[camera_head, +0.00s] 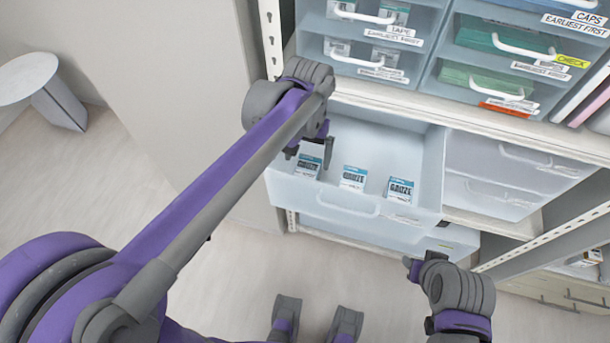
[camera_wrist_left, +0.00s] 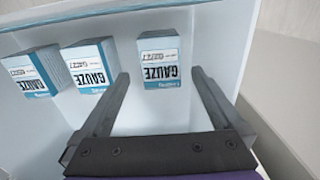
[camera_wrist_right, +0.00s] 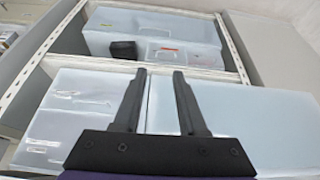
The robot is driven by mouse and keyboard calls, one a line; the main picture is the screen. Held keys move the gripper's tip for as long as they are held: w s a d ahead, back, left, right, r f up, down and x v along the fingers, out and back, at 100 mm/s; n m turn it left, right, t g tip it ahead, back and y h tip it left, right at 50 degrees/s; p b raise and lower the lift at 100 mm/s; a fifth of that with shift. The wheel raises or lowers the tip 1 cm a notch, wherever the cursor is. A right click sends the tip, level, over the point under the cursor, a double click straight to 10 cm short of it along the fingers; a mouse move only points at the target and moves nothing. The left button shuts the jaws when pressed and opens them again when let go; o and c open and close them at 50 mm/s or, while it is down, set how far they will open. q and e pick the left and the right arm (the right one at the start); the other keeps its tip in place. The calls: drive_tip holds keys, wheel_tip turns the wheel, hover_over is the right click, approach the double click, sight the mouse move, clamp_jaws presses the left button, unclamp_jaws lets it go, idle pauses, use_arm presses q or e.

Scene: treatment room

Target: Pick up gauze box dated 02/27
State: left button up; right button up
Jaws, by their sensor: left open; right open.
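Three white-and-blue gauze boxes stand in a row in an open, pale drawer (camera_head: 420,165): left box (camera_head: 307,166), middle box (camera_head: 353,178), right box (camera_head: 399,190). My left gripper (camera_head: 311,150) is open above the left box. In the left wrist view this box (camera_wrist_left: 159,62) shows between and beyond the open fingers, and the other boxes (camera_wrist_left: 91,66) (camera_wrist_left: 36,73) are to the left. The date prints are small and upside down; I cannot read them surely. My right gripper (camera_head: 422,263) is open and empty, in front of the drawer's right corner.
Closed drawers labelled tape and caps (camera_head: 375,40) are on the shelf above. More closed drawers (camera_head: 510,170) are to the right. A shelf upright (camera_head: 272,35) is at the left. A round white table (camera_head: 28,78) stands far left. The drawer floor around the boxes is clear.

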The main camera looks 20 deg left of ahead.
sight(307, 169)
use_arm(q)
wheel_tip(307, 169, down, 6)
drive_tip(key=shift+f+b, duration=0.25)
drive_tip(key=shift+b, duration=0.05)
drive_tip(key=c, duration=1.3)
drive_tip(key=shift+r, duration=0.1)
